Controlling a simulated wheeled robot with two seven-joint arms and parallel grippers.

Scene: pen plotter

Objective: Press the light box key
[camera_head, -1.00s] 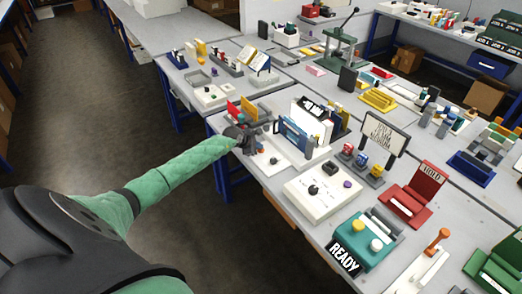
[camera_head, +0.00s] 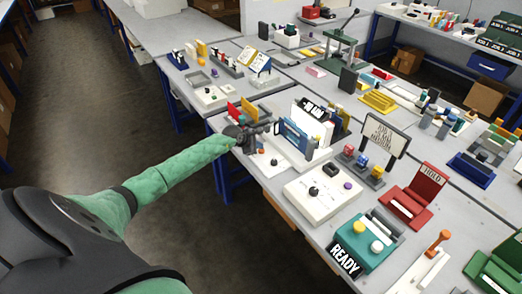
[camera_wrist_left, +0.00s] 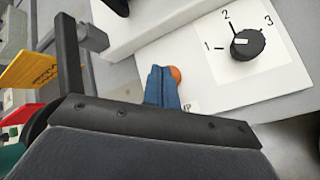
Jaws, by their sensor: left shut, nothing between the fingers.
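My left gripper (camera_head: 258,140) is over the left end of a white device base (camera_head: 281,165). In the left wrist view its blue fingertips (camera_wrist_left: 163,78) are together and empty. They are right beside a round orange-red button (camera_wrist_left: 176,74) on a white panel (camera_wrist_left: 204,55) and partly cover it. I cannot tell whether they touch it. A printed label near the button is mostly hidden. A black dial (camera_wrist_left: 246,43) marked 1, 2, 3 is to the right of the button. Behind the base stands a blue-framed unit (camera_head: 294,137). My right gripper is out of view.
A white box with a black knob (camera_head: 313,191) stands in front and to the right. A teal READY device (camera_head: 366,243) and a red HOLD stand (camera_head: 412,198) are further right. A yellow part (camera_wrist_left: 28,70) shows at the left in the wrist view. The floor at left is clear.

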